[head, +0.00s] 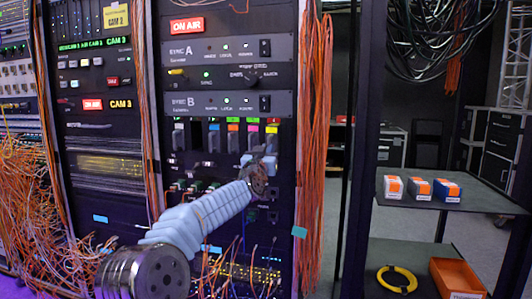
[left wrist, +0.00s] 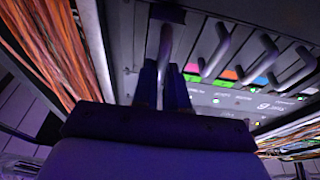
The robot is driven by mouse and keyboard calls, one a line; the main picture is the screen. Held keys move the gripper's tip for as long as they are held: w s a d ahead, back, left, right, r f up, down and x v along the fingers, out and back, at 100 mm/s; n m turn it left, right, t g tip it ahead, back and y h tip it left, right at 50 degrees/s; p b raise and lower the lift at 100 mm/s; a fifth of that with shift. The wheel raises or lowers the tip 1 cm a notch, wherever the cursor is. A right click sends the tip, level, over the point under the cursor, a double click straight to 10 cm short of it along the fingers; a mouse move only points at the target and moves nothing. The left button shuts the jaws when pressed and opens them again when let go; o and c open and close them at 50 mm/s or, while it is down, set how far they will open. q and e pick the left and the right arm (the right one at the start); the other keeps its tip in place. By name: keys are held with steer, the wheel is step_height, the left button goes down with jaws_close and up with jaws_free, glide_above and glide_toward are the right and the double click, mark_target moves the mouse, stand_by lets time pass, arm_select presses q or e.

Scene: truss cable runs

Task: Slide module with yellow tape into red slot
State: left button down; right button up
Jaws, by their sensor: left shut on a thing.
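A row of grey modules with handles sits in the middle of the rack, under small coloured tags. The module at the right end (head: 271,139) seems to carry a yellow tape mark near its top, too small to be sure of. My left gripper (head: 266,163) is at the lower front of this module. In the left wrist view, the left gripper (left wrist: 164,85) is shut on a grey handle (left wrist: 166,45), and its fingers hide part of it. I cannot tell how deep the module sits, or pick out the red slot. My right gripper is not in view.
Orange cables (head: 314,130) hang just right of the module row. Other module handles (left wrist: 214,50) stand close beside the held one. A shelf (head: 397,203) at the right bears several small boxes. Below are a yellow cable coil (head: 397,279) and an orange bin (head: 457,278).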

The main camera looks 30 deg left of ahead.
arm_select(q)
steer(key=shift+w, duration=0.1)
steer(key=shift+f+x, duration=0.15)
steer(key=shift+x, duration=0.65)
steer(key=shift+f+x, duration=0.15)
steer(key=shift+x, duration=0.65)
steer(key=c, duration=1.1)
jaws_free()
steer(key=shift+w+f, duration=0.1)
steer(key=shift+w, duration=0.1)
